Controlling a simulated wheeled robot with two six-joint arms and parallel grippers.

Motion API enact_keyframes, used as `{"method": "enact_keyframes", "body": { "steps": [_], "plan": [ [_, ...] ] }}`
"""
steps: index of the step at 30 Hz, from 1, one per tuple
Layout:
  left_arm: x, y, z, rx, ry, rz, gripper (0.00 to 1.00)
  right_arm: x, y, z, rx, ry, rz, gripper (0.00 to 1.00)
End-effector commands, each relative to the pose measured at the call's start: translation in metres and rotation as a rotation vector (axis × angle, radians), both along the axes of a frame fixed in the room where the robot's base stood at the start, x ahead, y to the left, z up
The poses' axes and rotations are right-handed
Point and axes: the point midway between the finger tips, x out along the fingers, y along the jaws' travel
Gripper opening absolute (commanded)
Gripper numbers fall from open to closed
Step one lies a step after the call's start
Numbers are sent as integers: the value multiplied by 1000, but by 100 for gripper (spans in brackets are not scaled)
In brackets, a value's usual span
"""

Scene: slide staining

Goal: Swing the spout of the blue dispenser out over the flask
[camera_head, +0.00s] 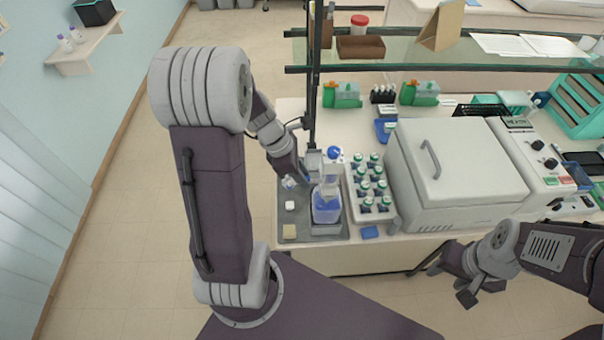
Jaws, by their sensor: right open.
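The blue dispenser (327,207) is a clear bottle of blue liquid with a blue knob on top. It stands upright on a grey tray (285,233) at the bench's left end. My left gripper (307,179) is beside the upper left of the dispenser. Its fingertips are small and partly hidden, so I cannot tell whether it touches the spout or is open. A small clear object (288,183), possibly the flask, stands left of the dispenser, close under my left gripper. The spout's direction is not clear. My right gripper (443,282) is open and empty, off the bench's front edge.
A white rack of capped vials (388,226) stands right of the tray, with a large white lidded box (455,175) beyond it. A dark vertical post (313,75) and a glass shelf (400,52) stand behind. The floor in front of the bench is clear around my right gripper.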

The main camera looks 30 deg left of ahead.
Motion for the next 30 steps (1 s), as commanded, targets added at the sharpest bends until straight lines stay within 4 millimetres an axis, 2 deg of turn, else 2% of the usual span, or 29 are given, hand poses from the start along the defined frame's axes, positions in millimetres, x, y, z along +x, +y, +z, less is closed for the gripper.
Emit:
{"method": "enact_keyframes", "body": {
  "steps": [1,2,30],
  "plan": [
    [0,0,0,0,0,0,8,0,0,0,0,0,0,48],
    [0,0,0,0,0,0,0,0,0,0,0,0,0,48],
    [1,1,1,1,-2,1,0,0,0,0,0,0,0,48]
  ]
}}
